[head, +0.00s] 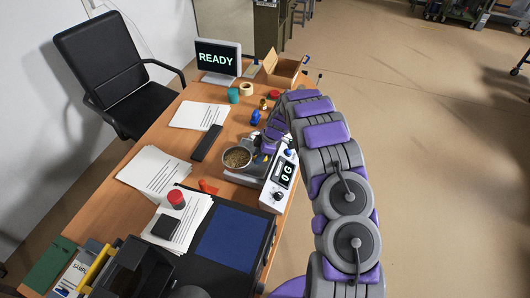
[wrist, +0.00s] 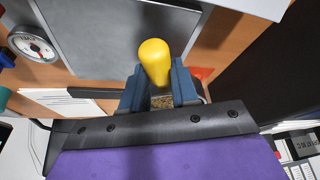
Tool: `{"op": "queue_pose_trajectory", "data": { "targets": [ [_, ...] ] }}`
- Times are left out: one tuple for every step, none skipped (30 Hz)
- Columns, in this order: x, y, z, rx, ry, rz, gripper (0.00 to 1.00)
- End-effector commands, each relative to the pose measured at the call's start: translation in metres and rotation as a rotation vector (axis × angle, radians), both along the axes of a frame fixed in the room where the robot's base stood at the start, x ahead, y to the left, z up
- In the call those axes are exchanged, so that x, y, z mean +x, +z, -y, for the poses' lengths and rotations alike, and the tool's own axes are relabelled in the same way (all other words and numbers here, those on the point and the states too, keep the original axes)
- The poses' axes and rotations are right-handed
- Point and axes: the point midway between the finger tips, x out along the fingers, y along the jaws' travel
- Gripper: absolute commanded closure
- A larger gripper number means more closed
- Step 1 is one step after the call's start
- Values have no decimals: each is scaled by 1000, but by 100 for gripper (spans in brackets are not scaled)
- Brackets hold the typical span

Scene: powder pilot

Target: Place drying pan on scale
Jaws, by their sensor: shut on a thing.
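The drying pan (head: 237,157), a round metal pan with brown grains in it, is over the left part of the scale in the head view. The scale (head: 271,198) is white with a grey plate (head: 243,173), and its display reads 0 G. I cannot tell whether the pan touches the plate. My gripper (head: 262,150) is shut on the pan's yellow handle (wrist: 154,60), which stands between the fingers in the wrist view. The grains show only as a small patch (wrist: 162,102) between the fingers. A large grey plate (wrist: 115,40) lies beyond the handle.
A black bar (head: 207,142) and papers (head: 155,172) lie left of the scale. An orange item (head: 208,187) is close to its front left. A blue item (head: 255,117) and a cardboard box (head: 283,70) stand farther back. A round gauge (wrist: 33,45) shows in the wrist view.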

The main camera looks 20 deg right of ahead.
Motion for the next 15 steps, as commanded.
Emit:
{"op": "queue_pose_trajectory", "data": {
  "targets": [
    [7, -1, 6, -1, -2, 3, 100],
    [9, -2, 9, 1, -3, 2, 100],
    [13, -4, 11, 2, -2, 2, 100],
    [17, -4, 13, 1, -2, 4, 100],
    [20, -3, 16, 1, -2, 5, 100],
    [24, -4, 19, 1, -2, 4, 100],
    [26, -4, 22, 0, -2, 1, 100],
    [29, -4, 25, 0, -4, 2, 100],
    [33, -4, 26, 0, -2, 5, 100],
    [35, -5, 28, 0, -2, 6, 100],
    [37, -6, 30, 1, -2, 4, 100],
    [39, -6, 31, 2, -3, 1, 100],
    [40, -6, 33, 2, -3, 0, 100],
    [42, -6, 34, 2, -3, 1, 100],
    [43, -5, 35, 1, -2, 2, 100]
  ]
}}
